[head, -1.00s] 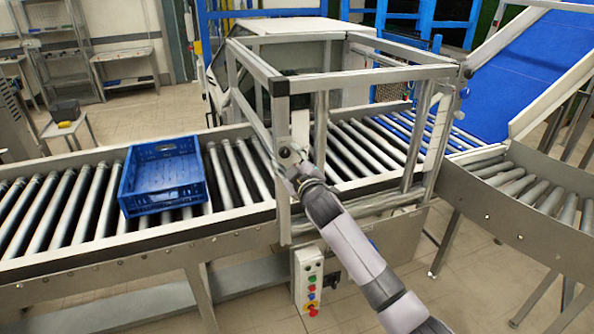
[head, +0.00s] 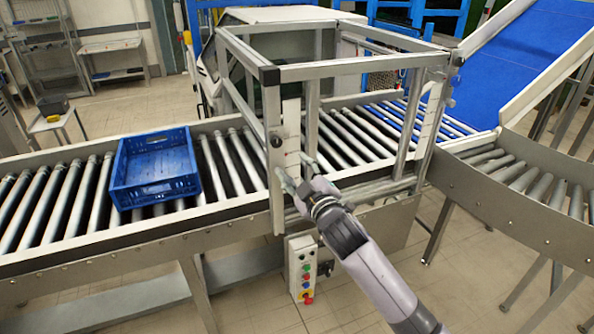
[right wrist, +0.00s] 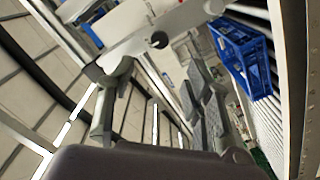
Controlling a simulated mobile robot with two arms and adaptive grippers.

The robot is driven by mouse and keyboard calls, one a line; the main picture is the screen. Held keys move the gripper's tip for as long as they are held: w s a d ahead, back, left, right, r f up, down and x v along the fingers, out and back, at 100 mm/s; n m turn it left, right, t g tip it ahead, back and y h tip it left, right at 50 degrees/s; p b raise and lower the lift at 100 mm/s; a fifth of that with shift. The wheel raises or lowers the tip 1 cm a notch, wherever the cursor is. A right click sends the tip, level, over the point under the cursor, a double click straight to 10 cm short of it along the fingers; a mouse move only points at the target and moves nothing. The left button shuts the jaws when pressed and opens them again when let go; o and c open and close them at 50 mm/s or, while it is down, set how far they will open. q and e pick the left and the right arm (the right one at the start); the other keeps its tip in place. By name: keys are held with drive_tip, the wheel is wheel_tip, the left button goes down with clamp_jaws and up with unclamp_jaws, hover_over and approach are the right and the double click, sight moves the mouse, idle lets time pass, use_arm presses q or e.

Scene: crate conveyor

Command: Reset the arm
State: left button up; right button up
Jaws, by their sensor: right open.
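My right arm comes in from the lower right of the head view. Its gripper (head: 292,170) is open, with nothing seen between its fingers, by the front upright of the metal frame (head: 340,66) over the conveyor. In the right wrist view the two fingers of this gripper (right wrist: 155,68) stand apart, with a pale metal plate (right wrist: 160,36) with a dark hole close beyond them. Whether they touch it I cannot tell. A blue crate (head: 155,190) sits on the rollers left of the gripper, apart from it. The crate also shows in the right wrist view (right wrist: 240,55). My left gripper is not in view.
The roller conveyor (head: 60,205) runs across the view through the metal frame. A control box (head: 302,268) with coloured buttons hangs below its front edge. A blue belt ramp (head: 530,58) and a curved roller section (head: 530,185) lie at right. Floor is open in front.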

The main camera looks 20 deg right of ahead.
drive_tip(key=s+d+f+m+g+b, duration=0.1)
drive_tip(key=s+f+g, duration=0.3)
drive_tip(key=f, duration=1.2)
drive_tip(key=s+d+f+m+g+b, duration=0.15)
drive_tip(key=s+f, duration=0.45)
drive_tip(key=f, duration=1.1)
drive_tip(key=s+f+m+g+b, duration=0.15)
drive_tip(key=s+f+g, duration=0.3)
drive_tip(key=f, duration=1.15)
drive_tip(key=s+f+m+g+b, duration=0.1)
drive_tip(key=s+f+m+g, duration=0.15)
drive_tip(key=s+f, duration=1.55)
drive_tip(key=s+a+f+g, duration=0.1)
drive_tip(key=s+f+g, duration=0.1)
drive_tip(key=s, duration=1)
drive_tip(key=s+a+f+g+b, duration=0.1)
drive_tip(key=s+f, duration=0.3)
drive_tip(key=s, duration=0.8)
drive_tip(key=shift+s+f+m+g+h, duration=0.3)
drive_tip(key=shift+s+m+g, duration=0.1)
drive_tip(key=shift+g, duration=0.35)
